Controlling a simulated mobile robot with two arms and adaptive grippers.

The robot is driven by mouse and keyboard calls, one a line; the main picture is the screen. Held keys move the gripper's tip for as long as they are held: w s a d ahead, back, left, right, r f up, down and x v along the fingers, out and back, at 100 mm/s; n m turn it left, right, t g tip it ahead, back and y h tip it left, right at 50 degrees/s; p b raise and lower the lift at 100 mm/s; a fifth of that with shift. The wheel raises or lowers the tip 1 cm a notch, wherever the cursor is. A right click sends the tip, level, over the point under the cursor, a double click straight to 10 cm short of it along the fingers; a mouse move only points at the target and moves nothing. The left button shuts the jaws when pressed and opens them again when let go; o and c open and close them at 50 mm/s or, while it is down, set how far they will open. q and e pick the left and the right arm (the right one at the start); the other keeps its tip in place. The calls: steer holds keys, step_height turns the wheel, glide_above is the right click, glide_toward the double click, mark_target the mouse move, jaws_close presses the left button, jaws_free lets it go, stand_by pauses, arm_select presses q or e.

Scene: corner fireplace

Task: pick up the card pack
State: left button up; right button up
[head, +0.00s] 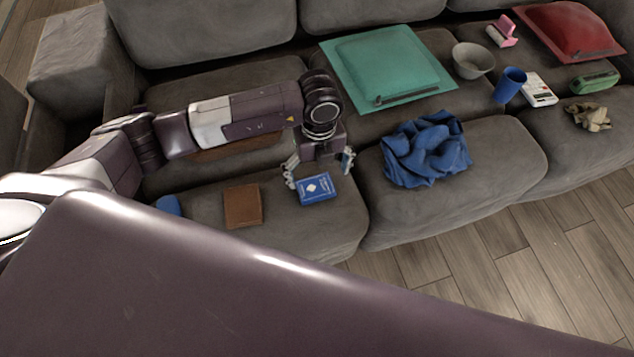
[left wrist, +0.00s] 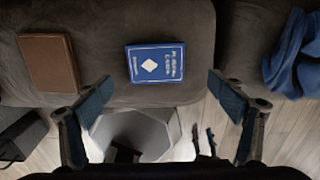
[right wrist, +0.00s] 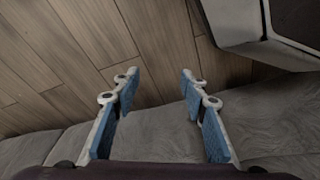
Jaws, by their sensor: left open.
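The card pack (head: 314,188) is a small blue box with a white diamond and lettering, lying flat near the front edge of the grey sofa cushion. It also shows in the left wrist view (left wrist: 155,63), ahead of the fingers and between their lines. My left gripper (head: 318,168) is open and empty, with its fingers on either side just behind the pack in the head view. In the left wrist view the open fingers (left wrist: 160,95) do not touch it. My right gripper (right wrist: 160,90) is open and empty above the floor and sofa edge; it is not seen in the head view.
A brown wallet-like item (head: 243,205) lies left of the pack and a crumpled blue cloth (head: 426,150) lies right. Farther off are a teal cushion (head: 388,62), a bowl (head: 472,60), a blue cup (head: 509,85) and a red cushion (head: 572,30). My own arm fills the foreground.

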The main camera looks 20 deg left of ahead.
mark_target(316, 187)
arm_select(q)
steer(key=f, duration=0.5)
steer(key=shift+a+f+b, duration=0.25)
steer(key=shift+a+b, duration=0.15)
arm_select(e)
steer(key=r, duration=0.1)
steer(key=w+r, duration=0.1)
steer(key=shift+w+r, duration=0.15)
steer(key=shift+r, duration=0.15)
arm_select(q)
steer(key=c, duration=1.3)
steer(key=shift+o, duration=0.2)
steer(key=shift+r, duration=0.1)
